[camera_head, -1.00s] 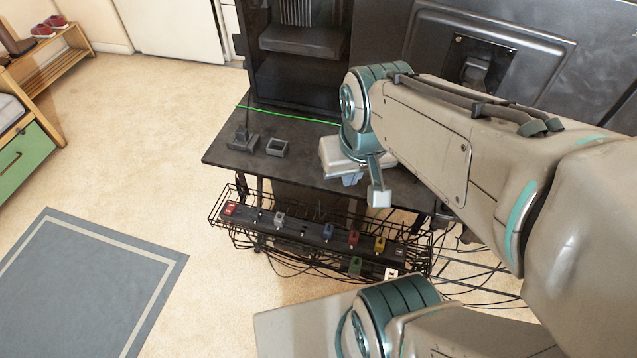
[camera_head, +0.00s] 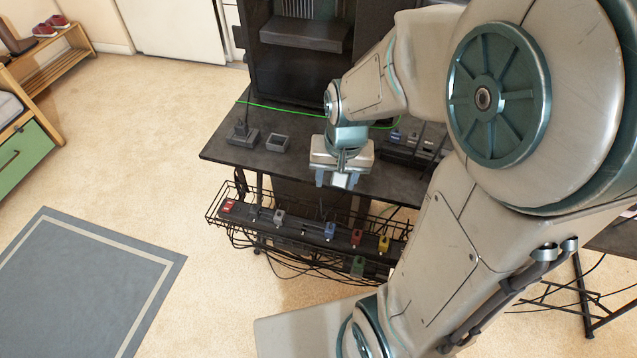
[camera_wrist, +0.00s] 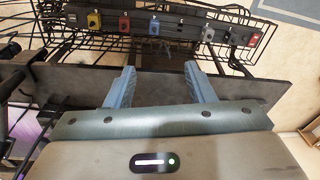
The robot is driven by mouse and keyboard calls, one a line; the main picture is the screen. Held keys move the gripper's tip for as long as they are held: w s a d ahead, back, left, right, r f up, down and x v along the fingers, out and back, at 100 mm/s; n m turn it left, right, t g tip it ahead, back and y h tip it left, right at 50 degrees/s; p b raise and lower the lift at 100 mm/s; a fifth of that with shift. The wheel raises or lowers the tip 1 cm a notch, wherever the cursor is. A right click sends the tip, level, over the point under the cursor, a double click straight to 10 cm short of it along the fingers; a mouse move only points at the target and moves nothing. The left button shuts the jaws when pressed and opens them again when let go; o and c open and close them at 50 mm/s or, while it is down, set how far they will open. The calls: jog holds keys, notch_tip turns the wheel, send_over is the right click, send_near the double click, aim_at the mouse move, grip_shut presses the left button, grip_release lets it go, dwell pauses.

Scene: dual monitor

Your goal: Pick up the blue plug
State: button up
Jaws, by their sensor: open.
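The blue plug (camera_head: 330,231) stands in the black power strip (camera_head: 293,230), inside the wire basket below the desk's front edge. In the wrist view the blue plug (camera_wrist: 154,27) is at the top, close to the middle between my fingers. My gripper (camera_head: 338,182) is above the desk's front edge, higher than the plug and apart from it. Both blue-grey fingers show in the wrist view, spread wide with nothing between them, so my gripper (camera_wrist: 160,73) is open and empty.
A red plug (camera_head: 356,237) and a yellow plug (camera_head: 383,243) are right of the blue one, a grey plug (camera_head: 279,217) left. The wire basket (camera_head: 216,216) surrounds the strip. The dark desk (camera_head: 225,152) juts out above it.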

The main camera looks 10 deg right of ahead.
aim_at(330, 228)
jog(key=w+f+m+b, duration=0.1)
jog(key=f, duration=0.8)
jog(key=w+f+b, duration=0.1)
jog(key=f+b, duration=0.1)
jog(key=f, duration=0.6)
jog(key=w+f+m+g+b, duration=0.1)
jog(key=f+b, duration=0.1)
jog(key=f, duration=0.7)
jog(key=shift+w+d+f+m+h, duration=0.15)
jog(key=shift+d+f+m+h, duration=0.1)
jog(key=shift+f+m+h, duration=0.05)
grip_shut()
